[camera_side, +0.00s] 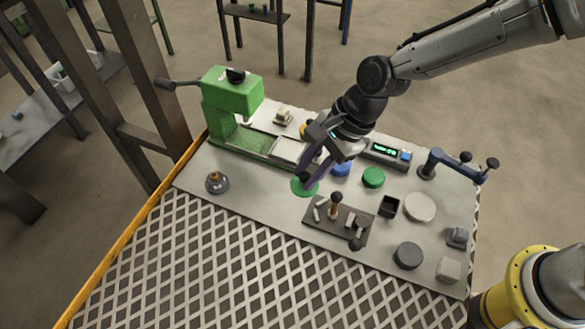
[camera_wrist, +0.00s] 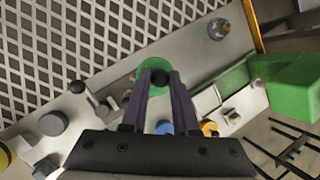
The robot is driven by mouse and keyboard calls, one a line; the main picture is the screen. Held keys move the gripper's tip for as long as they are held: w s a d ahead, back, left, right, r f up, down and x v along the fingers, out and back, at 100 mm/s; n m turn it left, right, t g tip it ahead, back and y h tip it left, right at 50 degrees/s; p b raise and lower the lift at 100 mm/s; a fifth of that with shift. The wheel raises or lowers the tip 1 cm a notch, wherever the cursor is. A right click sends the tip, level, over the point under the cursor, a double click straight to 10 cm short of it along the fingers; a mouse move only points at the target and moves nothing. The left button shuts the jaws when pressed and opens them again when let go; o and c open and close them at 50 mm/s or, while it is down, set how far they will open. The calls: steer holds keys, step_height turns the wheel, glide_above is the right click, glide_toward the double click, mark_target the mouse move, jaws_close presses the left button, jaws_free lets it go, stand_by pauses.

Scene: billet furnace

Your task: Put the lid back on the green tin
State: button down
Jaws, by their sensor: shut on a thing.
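The green lid (camera_side: 301,190) is a flat disc at the middle of the bench, left of the tool block. In the wrist view the lid (camera_wrist: 146,68) shows a black knob between the fingertips. My gripper (camera_side: 306,179) points down over the lid and is shut on that knob; it also shows in the wrist view (camera_wrist: 159,78). I cannot tell whether the lid touches the bench. The green tin (camera_side: 373,177) stands to the right of my gripper, apart from the lid. I cannot make out the tin in the wrist view, where my gripper covers part of the bench.
A blue tin (camera_side: 342,169) stands between my gripper and the green tin. A tool block (camera_side: 325,228) with upright handles is just in front. A green press (camera_side: 232,95) stands left.

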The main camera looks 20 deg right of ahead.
steer(key=w+d+f, duration=0.1)
steer(key=d+f, duration=0.1)
steer(key=d, duration=0.8)
steer(key=w+d+f, duration=0.2)
steer(key=d, duration=0.8)
steer(key=shift+s+a+f, duration=0.1)
steer(key=shift+f, duration=1.45)
steer(key=shift+a+f, duration=0.1)
steer(key=shift+f, duration=1.45)
steer(key=shift+f, duration=0.15)
steer(key=c, duration=0.6)
jaws_free()
steer(key=shift+o, duration=0.2)
steer(key=o, duration=0.4)
steer(key=shift+o, duration=0.2)
